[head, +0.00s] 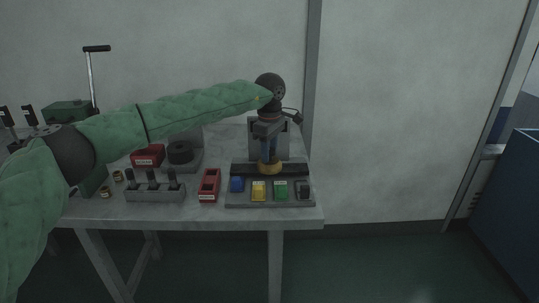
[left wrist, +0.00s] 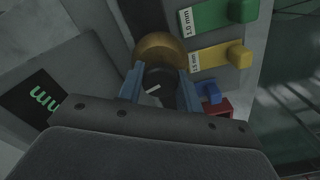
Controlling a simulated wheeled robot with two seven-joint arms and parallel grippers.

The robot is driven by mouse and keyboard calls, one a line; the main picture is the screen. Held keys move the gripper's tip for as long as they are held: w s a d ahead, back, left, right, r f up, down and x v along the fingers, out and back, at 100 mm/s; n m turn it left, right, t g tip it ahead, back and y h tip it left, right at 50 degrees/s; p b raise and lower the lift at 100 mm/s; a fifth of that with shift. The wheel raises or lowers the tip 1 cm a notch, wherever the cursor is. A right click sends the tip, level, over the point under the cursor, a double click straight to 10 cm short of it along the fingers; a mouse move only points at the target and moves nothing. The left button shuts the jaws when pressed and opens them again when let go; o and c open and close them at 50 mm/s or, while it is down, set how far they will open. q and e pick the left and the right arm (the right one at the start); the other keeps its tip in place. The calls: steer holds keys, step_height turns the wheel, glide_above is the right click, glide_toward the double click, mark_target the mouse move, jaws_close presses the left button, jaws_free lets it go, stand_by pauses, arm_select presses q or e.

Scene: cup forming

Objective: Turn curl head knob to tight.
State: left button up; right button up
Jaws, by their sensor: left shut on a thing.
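The curl head knob (left wrist: 160,80) is dark and round with a white pointer line, seen in the left wrist view. It sits in front of a brass-coloured round part (left wrist: 160,47), which also shows in the head view (head: 270,169). My left gripper (head: 269,155) points down over the machine at the table's right end. Its two blue fingers stand on either side of the knob, shut on it, in the left wrist view (left wrist: 160,94). In the head view the knob is hidden behind the fingers. I cannot read any tight mark. My right gripper is not in view.
Blue, yellow (head: 259,191), green (head: 281,190) and black blocks stand along the machine's front base. A red tool (head: 209,186), a rack of dark pegs (head: 154,190) and a red box (head: 147,155) lie to the left.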

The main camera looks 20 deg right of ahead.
arm_select(q)
steer(key=shift+m+b, duration=0.3)
steer(key=shift+m, duration=1)
steer(key=o, duration=1)
steer(key=shift+r, duration=0.1)
steer(key=shift+r, duration=3.8)
